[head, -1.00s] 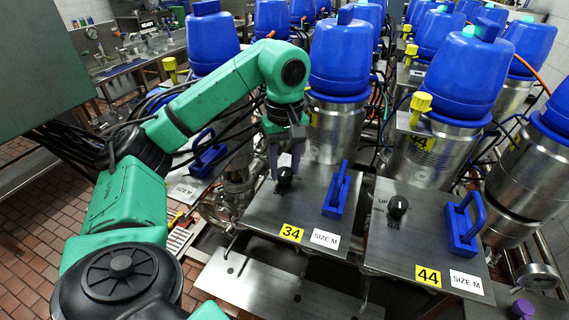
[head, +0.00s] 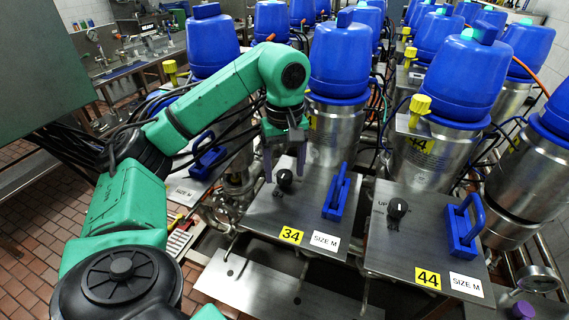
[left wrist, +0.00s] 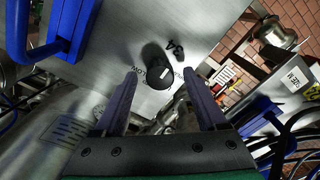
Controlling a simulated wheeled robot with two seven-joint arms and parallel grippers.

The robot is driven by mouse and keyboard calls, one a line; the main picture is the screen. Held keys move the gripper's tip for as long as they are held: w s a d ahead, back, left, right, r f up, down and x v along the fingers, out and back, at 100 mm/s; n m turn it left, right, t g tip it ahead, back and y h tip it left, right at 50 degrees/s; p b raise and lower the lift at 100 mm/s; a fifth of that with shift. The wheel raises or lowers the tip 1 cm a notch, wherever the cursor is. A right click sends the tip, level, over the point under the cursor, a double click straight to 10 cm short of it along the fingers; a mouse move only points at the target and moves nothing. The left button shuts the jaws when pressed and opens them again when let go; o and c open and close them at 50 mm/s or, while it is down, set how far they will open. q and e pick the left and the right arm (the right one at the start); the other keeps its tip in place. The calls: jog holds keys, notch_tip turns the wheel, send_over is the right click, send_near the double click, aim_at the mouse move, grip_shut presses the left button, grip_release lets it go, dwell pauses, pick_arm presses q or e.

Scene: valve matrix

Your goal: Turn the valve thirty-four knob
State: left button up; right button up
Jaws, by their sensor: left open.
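The valve 34 knob (head: 284,180) is a black round knob on a steel panel with a yellow 34 label (head: 291,235). In the left wrist view the knob (left wrist: 158,73) shows a white pointer mark, with lettering beside it. My left gripper (head: 284,166) is open, with its two purple fingers spread above the knob. In the left wrist view the fingertips (left wrist: 161,74) lie on either side of the knob with gaps. I cannot tell whether they reach down beside it. My right gripper is not in view.
A blue handle (head: 337,195) stands on the same panel, right of the knob. The panel of valve 44 (head: 410,240) has its own black knob (head: 397,209) and blue handle (head: 462,228). Blue-topped valves (head: 349,55) stand close behind.

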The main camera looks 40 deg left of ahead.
aim_at(285, 174)
pick_arm(q)
notch_tip(285, 174, up, 14)
jog(key=p, duration=0.7)
jog(key=shift+r, duration=0.25)
